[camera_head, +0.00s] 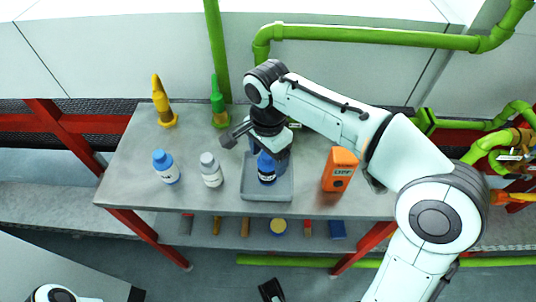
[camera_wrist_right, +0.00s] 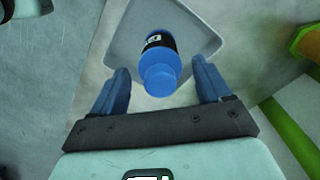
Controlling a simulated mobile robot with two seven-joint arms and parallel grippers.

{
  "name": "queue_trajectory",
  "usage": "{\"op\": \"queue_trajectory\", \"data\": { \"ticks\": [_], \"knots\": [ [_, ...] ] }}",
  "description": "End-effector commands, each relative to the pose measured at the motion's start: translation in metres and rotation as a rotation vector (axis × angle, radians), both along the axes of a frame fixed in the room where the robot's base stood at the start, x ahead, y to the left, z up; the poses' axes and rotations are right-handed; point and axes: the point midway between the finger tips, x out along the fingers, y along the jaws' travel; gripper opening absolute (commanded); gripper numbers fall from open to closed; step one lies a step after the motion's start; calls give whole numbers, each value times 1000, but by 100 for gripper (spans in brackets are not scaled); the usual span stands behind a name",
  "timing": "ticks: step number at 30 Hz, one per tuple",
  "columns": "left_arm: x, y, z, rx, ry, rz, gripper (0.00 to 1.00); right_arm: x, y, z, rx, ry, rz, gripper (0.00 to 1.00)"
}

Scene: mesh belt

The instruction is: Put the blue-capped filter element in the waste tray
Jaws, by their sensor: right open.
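A blue-capped element (camera_head: 266,168) with a dark label band stands in the grey tray (camera_head: 250,195) on the table. In the right wrist view the blue-capped element (camera_wrist_right: 160,62) shows between the finger lines, inside the tray (camera_wrist_right: 207,40). My right gripper (camera_head: 270,154) is over the tray, close to the element. In its wrist view the right gripper (camera_wrist_right: 160,80) is open, with a finger on each side of the element and a gap to both. A dark part (camera_head: 270,290) at the bottom edge may be my left gripper; its fingers are unclear.
A blue-capped white bottle (camera_head: 165,167) and a grey-capped bottle (camera_head: 211,170) stand left of the tray. An orange box (camera_head: 340,169) stands right of it. Yellow (camera_head: 162,102) and green (camera_head: 219,102) items stand at the back. Several small items lie on the lower shelf (camera_head: 260,240).

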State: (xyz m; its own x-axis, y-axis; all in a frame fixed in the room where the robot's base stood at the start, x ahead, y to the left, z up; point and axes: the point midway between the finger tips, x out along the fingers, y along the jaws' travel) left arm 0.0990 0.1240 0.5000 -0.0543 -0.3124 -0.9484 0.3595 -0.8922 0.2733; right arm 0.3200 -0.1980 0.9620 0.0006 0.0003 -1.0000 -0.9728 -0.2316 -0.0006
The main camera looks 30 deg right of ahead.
Motion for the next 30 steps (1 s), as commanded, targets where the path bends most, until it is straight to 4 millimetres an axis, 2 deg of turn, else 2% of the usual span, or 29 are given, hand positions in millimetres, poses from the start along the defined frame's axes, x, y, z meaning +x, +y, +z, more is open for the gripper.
{"op": "queue_trajectory", "data": {
  "ticks": [9, 15, 21, 30],
  "knots": [
    [-6, 0, 18, -4, 23, -5, 38, 1, 1, 65, 1, -6, 2, 78],
    [-11, -1, 27, -7, 43, -9, 38, 1, 1, 102, 1, -4, 1, 78],
    [-13, 0, 31, -8, 51, -11, 38, 0, 0, 118, 0, -2, 1, 78],
    [-13, 0, 30, -7, 52, -11, 38, 0, 0, 118, 0, 0, 1, 78]
  ]
}}
